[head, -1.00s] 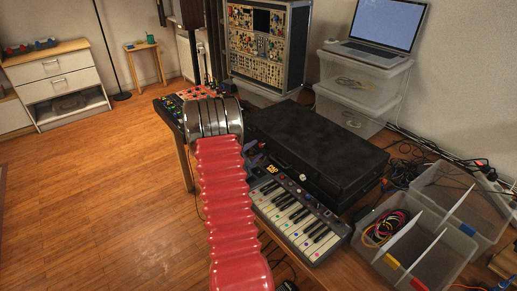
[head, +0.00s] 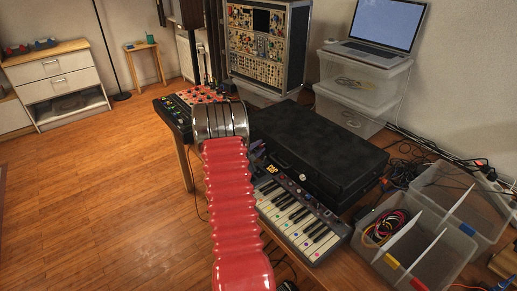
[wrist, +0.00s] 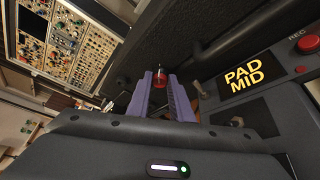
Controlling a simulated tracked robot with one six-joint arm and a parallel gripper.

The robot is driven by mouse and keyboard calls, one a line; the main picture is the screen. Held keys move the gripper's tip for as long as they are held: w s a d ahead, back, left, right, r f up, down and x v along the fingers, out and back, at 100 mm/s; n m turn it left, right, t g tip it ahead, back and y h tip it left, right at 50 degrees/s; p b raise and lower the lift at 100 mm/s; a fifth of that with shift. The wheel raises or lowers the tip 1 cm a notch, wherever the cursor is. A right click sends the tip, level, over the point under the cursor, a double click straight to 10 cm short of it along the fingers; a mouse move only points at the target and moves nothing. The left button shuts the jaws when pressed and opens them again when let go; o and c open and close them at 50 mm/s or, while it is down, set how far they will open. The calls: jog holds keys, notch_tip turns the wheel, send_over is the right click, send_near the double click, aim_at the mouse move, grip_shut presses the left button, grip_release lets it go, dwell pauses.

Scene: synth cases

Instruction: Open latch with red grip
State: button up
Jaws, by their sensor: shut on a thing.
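A black case (head: 315,150) lies closed on the table behind a small keyboard. In the wrist view its dark textured side (wrist: 205,35) fills the upper part. A small red grip (wrist: 160,79), apparently the latch's, shows between the purple fingers of my gripper (wrist: 160,84). The fingers are shut on this red grip, close to the case side. The rest of the latch is hidden or too small to make out. In the head view, my red ribbed arm covers the near left part of the case and most of my gripper.
The keyboard (head: 300,217) sits directly in front of the case; its display reads "PAD MID" in the wrist view. An orange-black mixer (head: 190,108) stands left. Clear bins (head: 430,245) with cables stand right. A synth rack (head: 265,45) is behind.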

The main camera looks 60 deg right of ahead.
grip_shut()
jog(key=shift+f, duration=0.1)
jog(key=shift+n, duration=0.4)
jog(key=shift+w+n+g+y, duration=0.1)
jog(key=shift+n+g+y, duration=0.7)
jog(key=shift+n, duration=0.4)
jog(key=n, duration=0.1)
jog(key=n+g+y, duration=0.1)
jog(key=shift+w+d+r+n+g+y, duration=0.1)
jog(key=shift+w+r+n+g+y, duration=0.1)
jog(key=shift+r+n+g+y, duration=0.15)
jog(key=n+g, duration=0.1)
jog(key=n+g+y, duration=0.1)
jog(key=n, duration=0.1)
jog(key=shift+w+d+f, duration=0.1)
jog(key=shift+w+d, duration=0.05)
jog(key=shift+w, duration=0.15)
jog(key=shift+w+d+n+g+y, duration=0.15)
jog(key=shift+n+g+y, duration=0.4)
jog(key=shift+n+g, duration=0.75)
jog(key=shift+w+n, duration=0.1)
jog(key=shift+n, duration=0.15)
